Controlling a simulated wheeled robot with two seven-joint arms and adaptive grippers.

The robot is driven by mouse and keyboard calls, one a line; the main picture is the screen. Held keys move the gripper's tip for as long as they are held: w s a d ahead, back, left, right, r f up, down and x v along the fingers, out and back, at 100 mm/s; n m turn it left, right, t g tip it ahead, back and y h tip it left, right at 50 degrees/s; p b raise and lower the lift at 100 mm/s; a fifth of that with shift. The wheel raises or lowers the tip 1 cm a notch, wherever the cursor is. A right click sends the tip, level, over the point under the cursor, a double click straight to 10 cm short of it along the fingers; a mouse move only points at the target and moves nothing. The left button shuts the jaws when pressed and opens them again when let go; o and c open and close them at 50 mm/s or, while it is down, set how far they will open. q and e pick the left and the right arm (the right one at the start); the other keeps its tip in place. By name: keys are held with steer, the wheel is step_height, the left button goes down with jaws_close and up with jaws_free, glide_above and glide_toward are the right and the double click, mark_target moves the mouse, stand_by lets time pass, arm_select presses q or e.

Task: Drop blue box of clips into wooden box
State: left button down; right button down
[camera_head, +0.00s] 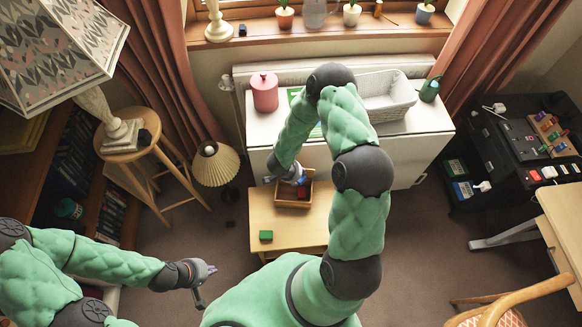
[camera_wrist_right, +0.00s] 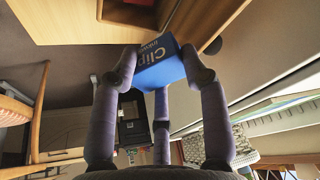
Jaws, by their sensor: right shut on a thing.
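The wooden box (camera_head: 280,200) is an open tray on the low wooden bench, with a red thing (camera_head: 304,191) inside. My right gripper (camera_head: 301,181) is above the back part of the wooden box. It is shut on the blue box of clips (camera_wrist_right: 160,65), whose "Clips" lettering shows between the fingers in the wrist view. The blue box (camera_head: 303,181) is small and partly hidden in the head view. I cannot tell its exact height over the wooden box. My left gripper (camera_head: 208,287) is open and empty, low at the left, away from the bench.
Behind stands a white cabinet (camera_head: 405,145) with a pink canister (camera_head: 264,92) and a pale basket (camera_head: 388,97). A floor lamp shade (camera_head: 214,165) stands left of the bench.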

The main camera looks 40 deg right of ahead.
steer(key=shift+d+f+m, duration=0.2)
steer(key=shift+f+m, duration=0.1)
steer(key=shift+f, duration=0.15)
step_height(320, 180, down, 6)
steer(key=b, duration=0.6)
steer(key=shift+r+b, duration=0.1)
steer(key=shift+b, duration=0.3)
steer(key=c, duration=0.6)
jaws_free()
steer(key=shift+o, duration=0.2)
steer(key=w+v, duration=0.1)
steer(key=v, duration=1.1)
steer(key=shift+s, duration=0.35)
steer(key=shift+s+a, duration=0.1)
